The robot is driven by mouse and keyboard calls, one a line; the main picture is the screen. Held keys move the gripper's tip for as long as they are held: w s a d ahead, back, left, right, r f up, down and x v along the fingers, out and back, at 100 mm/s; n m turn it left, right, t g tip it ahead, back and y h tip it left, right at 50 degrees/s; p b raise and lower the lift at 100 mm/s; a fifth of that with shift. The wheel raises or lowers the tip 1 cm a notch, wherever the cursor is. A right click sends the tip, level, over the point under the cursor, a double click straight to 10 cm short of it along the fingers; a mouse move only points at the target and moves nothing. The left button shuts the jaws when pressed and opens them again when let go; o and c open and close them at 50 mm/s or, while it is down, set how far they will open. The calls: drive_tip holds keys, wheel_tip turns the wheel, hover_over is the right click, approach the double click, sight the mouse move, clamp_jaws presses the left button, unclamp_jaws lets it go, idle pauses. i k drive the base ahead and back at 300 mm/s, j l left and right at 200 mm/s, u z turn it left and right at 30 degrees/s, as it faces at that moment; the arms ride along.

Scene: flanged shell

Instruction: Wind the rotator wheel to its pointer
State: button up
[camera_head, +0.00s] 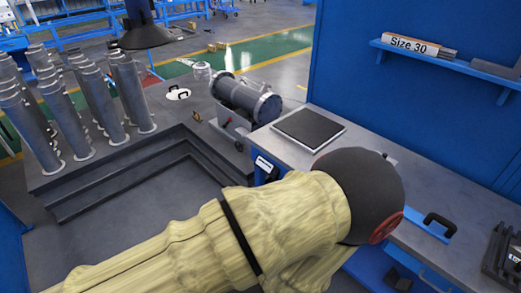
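A grey flanged shell (243,97) lies on its side in a low stand (232,124) at the back centre, with a wide flange at each end. A small dark round part (239,147) sits low on the stand's near side; I cannot tell whether it is the rotator wheel. A small yellow part (197,117) lies left of the stand; I cannot tell whether it is a pointer. A red spoked disc (385,228) shows at the edge of my arm's dark rounded end; I cannot tell what it belongs to. My sleeved arm crosses the front; my gripper is not visible.
A grey bench (430,200) runs along the right, with a dark square plate (308,129) and a blue-based black handle (430,227). Several stacked grey columns (95,95) stand at left on a stepped dark platform (110,170). A blue wall (440,90) carries a shelf labelled Size 30.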

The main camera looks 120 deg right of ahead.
sight(240, 145)
drive_tip(key=z, duration=3.85)
drive_tip(key=i+z, duration=0.2)
drive_tip(key=i, duration=0.9)
drive_tip(key=i+j+z, duration=0.15)
drive_tip(key=i, duration=0.9)
